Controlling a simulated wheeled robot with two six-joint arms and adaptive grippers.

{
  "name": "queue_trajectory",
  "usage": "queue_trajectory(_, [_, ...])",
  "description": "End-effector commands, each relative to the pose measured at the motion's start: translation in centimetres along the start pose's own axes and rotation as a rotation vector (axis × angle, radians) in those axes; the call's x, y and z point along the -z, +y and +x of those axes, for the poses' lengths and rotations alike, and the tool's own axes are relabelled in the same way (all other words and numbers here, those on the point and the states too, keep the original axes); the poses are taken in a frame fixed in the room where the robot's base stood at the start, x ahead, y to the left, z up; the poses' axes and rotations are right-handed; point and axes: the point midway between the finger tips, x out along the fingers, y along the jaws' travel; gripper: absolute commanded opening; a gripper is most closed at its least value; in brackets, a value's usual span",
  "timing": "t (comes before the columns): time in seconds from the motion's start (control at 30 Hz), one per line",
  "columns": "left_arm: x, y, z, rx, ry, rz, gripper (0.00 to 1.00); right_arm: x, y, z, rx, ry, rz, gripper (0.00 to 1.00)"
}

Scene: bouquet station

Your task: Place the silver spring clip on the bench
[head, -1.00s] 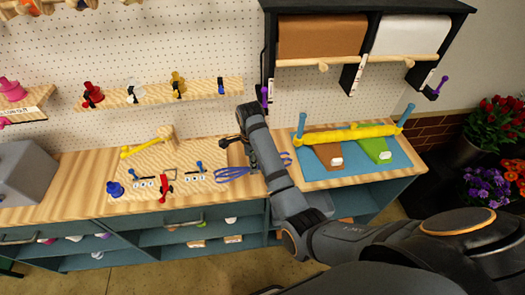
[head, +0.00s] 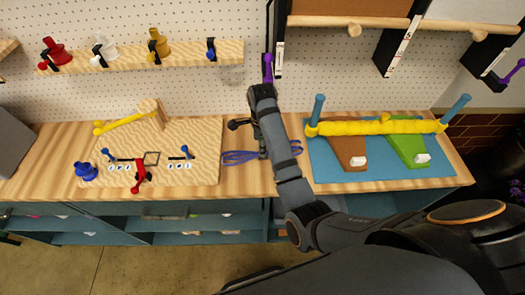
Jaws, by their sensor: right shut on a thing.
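My right gripper (head: 242,124) hangs over the bench (head: 255,185), its dark finger parts showing left of my forearm. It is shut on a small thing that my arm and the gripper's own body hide. I cannot make out a silver spring clip anywhere in the head view, nor tell whether it is the held thing. A blue looped item (head: 238,157) lies on the bench just below the gripper and passes behind my arm. My left gripper is out of view.
Left is a wooden board (head: 200,140) with a yellow-handled mallet (head: 125,121), a blue clamp (head: 86,171) and a red clamp (head: 141,177). Right is a blue mat (head: 325,165) with a yellow roll (head: 375,127). A clip shelf (head: 120,58) is above. Some bench is bare.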

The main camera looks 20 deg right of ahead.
Motion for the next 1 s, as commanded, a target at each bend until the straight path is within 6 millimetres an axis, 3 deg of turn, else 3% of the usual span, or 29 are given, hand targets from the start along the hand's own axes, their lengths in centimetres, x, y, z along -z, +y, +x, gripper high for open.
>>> queue_trajectory(0.03, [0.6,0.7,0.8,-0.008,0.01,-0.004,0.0,0.0,0.0,0.7,0.001,-0.001,0.001,0.0])
queue_trajectory(0.17, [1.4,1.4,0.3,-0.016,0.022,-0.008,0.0,0.0,0.0,0.2,0.001,-0.001,0.002,0.0])
queue_trajectory(0.4, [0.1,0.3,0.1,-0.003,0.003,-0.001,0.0,0.0,0.0,0.6,0.001,0.0,0.002,0.0])
queue_trajectory(0.43, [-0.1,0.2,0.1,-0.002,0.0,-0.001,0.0,0.0,0.0,0.6,0.002,-0.001,0.002,0.21])
queue_trajectory(0.57, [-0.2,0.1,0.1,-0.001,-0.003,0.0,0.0,0.0,0.0,0.6,0.002,0.0,0.002,0.39])
queue_trajectory(1.0, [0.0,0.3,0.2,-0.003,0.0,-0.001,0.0,0.0,0.0,-0.1,0.002,-0.001,0.001,0.4])
